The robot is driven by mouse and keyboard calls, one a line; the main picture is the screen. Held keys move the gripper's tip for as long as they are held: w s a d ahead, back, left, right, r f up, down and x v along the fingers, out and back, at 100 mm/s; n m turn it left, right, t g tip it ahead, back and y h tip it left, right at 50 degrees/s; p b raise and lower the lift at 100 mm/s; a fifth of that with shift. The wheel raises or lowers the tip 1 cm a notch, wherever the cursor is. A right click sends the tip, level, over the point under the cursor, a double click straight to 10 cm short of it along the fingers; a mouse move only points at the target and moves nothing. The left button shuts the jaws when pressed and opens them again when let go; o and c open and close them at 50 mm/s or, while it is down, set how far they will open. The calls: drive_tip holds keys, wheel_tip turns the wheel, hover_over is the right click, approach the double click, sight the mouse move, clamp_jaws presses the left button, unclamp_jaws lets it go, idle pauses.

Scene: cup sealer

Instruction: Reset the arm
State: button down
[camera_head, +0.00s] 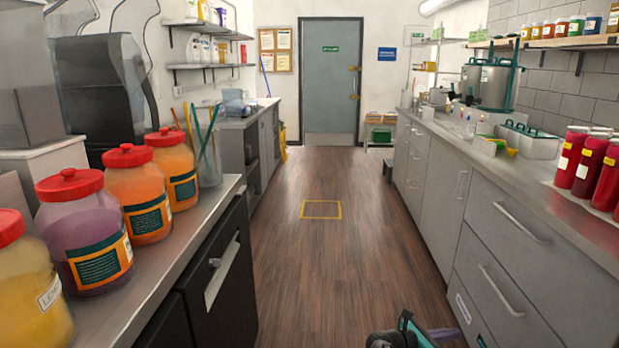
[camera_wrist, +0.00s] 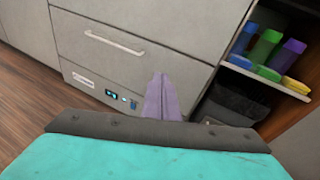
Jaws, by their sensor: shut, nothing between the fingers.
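My gripper (camera_wrist: 161,85) shows in the wrist view as purple fingers pressed together, shut and empty. It points toward a grey drawer front (camera_wrist: 125,45) of the counter, apart from it as far as I can tell. In the head view my arm is low at the bottom edge, right of centre, with a bit of the purple gripper (camera_head: 445,333) beside the right-hand cabinets. Most of the arm is out of frame.
The right counter (camera_head: 540,190) has drawers and red bottles (camera_head: 590,165). The left counter (camera_head: 150,290) carries lidded jars (camera_head: 85,235). The wooden aisle floor (camera_head: 300,270) is clear to the grey door (camera_head: 331,80). An open shelf (camera_wrist: 265,75) holds colourful containers.

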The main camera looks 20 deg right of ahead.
drive_tip(key=a+f+m+y+p, duration=0.1)
drive_tip(key=a+f+y+p, duration=0.1)
drive_tip(key=a+f, duration=0.55)
drive_tip(key=a+f+t+y+p, duration=0.15)
drive_tip(key=a+f, duration=0.25)
drive_tip(key=a, duration=0.6)
drive_tip(key=a+f+m+y+p, duration=0.1)
drive_tip(key=a+f+y+p, duration=0.2)
drive_tip(key=a+f, duration=0.45)
drive_tip(key=s+a+f+m+g+y, duration=0.1)
drive_tip(key=s+a+f+m+y, duration=0.1)
drive_tip(key=a, duration=0.7)
drive_tip(key=s+a+f+m+g+y+p, duration=0.1)
drive_tip(key=s+a+f+m+y, duration=0.2)
drive_tip(key=s+a+m, duration=0.3)
drive_tip(key=s+a+f+m+g+y, duration=0.2)
drive_tip(key=s+a+m+y, duration=0.2)
drive_tip(key=a+m, duration=0.3)
drive_tip(key=s+a, duration=0.1)
drive_tip(key=a, duration=0.3)
drive_tip(key=shift+a+f+p, duration=0.2)
drive_tip(key=shift+a+p, duration=0.2)
drive_tip(key=shift+s, duration=0.1)
